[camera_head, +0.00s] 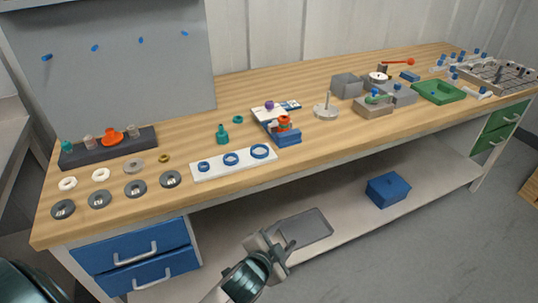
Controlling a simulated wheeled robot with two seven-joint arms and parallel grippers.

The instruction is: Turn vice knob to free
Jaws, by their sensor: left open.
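A small blue fixture (288,139), which looks like the vice, stands near the front edge at the middle of the bench. An orange-red part (284,122) sits in it. Its knob is too small to make out for sure. A purple round piece (269,105) is on a white plate just behind it. My left gripper (275,243) is open and empty, below and in front of the bench top, well apart from the fixture. My right gripper is not in view.
The wooden bench (330,137) has a white plate with blue rings (231,159) left of the fixture and a metal stand (326,110) to its right. Grey blocks (374,108) and a green tray (438,91) lie farther right. Blue drawers (140,256) and a lower shelf (350,215) are below.

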